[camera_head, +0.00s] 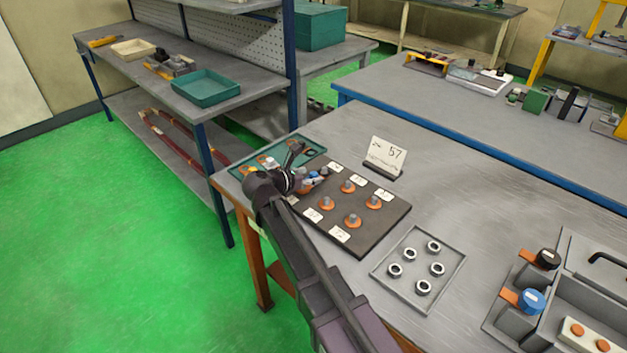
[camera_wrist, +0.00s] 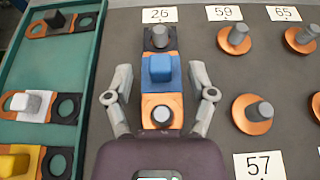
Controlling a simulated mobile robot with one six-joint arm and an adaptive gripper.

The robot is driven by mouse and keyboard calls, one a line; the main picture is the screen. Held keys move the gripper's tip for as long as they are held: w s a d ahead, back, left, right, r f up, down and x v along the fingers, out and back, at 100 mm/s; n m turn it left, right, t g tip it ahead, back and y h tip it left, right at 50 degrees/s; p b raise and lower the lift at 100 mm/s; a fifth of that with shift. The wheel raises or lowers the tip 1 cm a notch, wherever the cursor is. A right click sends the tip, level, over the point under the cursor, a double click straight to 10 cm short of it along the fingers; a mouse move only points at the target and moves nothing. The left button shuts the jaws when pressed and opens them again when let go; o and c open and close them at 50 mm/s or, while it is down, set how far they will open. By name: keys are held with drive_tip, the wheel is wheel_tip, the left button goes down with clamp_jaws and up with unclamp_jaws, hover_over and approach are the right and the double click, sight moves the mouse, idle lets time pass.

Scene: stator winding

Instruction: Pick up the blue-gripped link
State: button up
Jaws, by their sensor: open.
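In the head view the link (camera_head: 315,175) is small and partly covered by my arm. My gripper (camera_wrist: 160,72) is open, with one finger on each side of the link and visible gaps between the fingers and the blue block. The gripper (camera_head: 300,172) also shows in the head view.
Left of the board, a green tray (camera_wrist: 98,60) holds links with black (camera_wrist: 57,20), white (camera_wrist: 30,105) and yellow (camera_wrist: 15,163) grips. Several posts with orange bases (camera_wrist: 252,115) stand right of the link. A grey tray of nuts (camera_head: 455,262) and a sign (camera_head: 386,155) are nearby.

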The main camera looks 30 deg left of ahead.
drive_tip(key=shift+w+d+f, duration=0.2)
drive_tip(key=shift+w+f, duration=0.1)
drive_tip(key=shift+w, duration=0.25)
clamp_jaws()
